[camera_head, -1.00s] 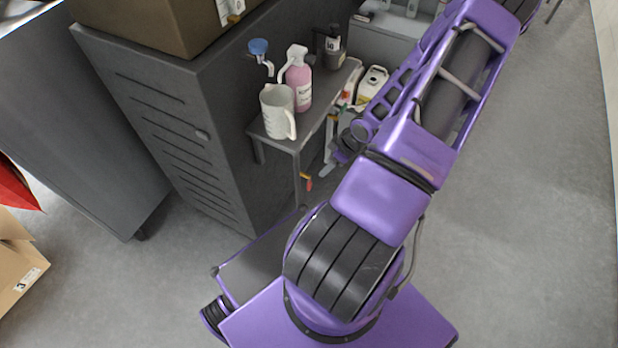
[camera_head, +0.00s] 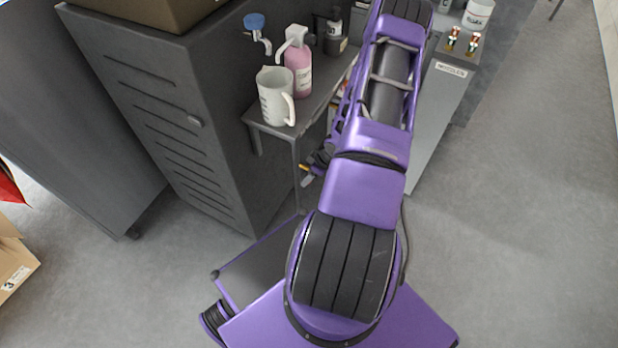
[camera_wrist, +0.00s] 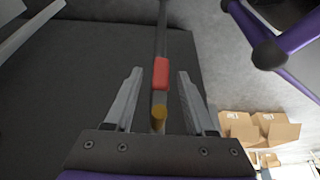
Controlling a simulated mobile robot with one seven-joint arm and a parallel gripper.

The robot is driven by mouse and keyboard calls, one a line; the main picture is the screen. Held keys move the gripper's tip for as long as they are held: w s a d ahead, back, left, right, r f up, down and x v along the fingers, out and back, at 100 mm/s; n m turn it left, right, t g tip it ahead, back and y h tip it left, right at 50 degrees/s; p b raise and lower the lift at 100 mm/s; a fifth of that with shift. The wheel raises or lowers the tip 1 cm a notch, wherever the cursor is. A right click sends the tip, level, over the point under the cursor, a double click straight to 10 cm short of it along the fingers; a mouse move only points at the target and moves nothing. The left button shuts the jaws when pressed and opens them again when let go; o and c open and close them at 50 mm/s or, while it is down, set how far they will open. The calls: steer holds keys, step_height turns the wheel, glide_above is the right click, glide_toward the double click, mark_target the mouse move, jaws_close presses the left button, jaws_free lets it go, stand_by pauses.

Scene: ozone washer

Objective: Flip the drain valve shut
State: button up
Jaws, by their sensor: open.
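The drain valve shows in the wrist view as a red piece (camera_wrist: 161,73) on a thin grey pipe, with a brass-coloured end (camera_wrist: 158,118) nearer the camera. In the head view only a small yellow part of the valve (camera_head: 303,167) shows, beside the grey cabinet below the side shelf. My gripper (camera_wrist: 160,76) is open, with one finger on each side of the red piece and visible gaps between. In the head view my gripper (camera_head: 309,176) is small and partly hidden by my arm. Which way the valve lever is turned I cannot tell.
A side shelf (camera_head: 270,128) above the valve holds a white jug (camera_head: 273,98), a pink spray bottle (camera_head: 299,70) and a dark bottle (camera_head: 334,42). A blue-topped tap (camera_head: 255,22) is on the grey cabinet (camera_head: 190,150). Open floor (camera_head: 510,230) lies to the right.

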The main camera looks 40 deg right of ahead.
steer(key=shift+w+f, duration=0.15)
steer(key=shift+f, duration=0.25)
steer(key=shift+c, duration=0.3)
jaws_close()
stand_by(0.9)
